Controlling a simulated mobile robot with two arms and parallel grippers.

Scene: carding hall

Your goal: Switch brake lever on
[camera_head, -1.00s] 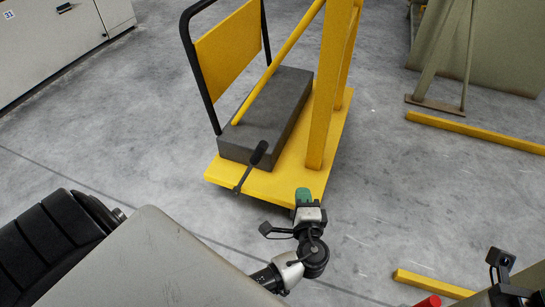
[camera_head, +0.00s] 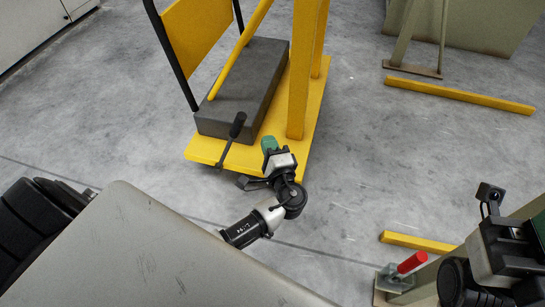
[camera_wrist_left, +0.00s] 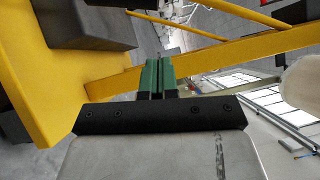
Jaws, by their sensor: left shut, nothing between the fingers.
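A lever with a black grip (camera_head: 238,125) and a thin dark shaft stands tilted at the front edge of the yellow cart (camera_head: 205,149). My left gripper (camera_head: 269,145), with green fingertips, is just right of the lever and slightly nearer to me, apart from it in the picture. The green fingers (camera_wrist_left: 158,77) are together and empty in the left wrist view. I cannot make out the lever there. A second lever, with a red grip (camera_head: 411,262), sits on a grey bracket at the lower right. My right gripper (camera_head: 540,225) is mostly cut off at the right edge.
A dark grey block (camera_head: 235,98) lies on the cart. A yellow post (camera_head: 303,70) rises beside my left gripper, with a slanted yellow bar behind. Yellow floor strips (camera_head: 460,95) lie at the right. The grey floor between is clear.

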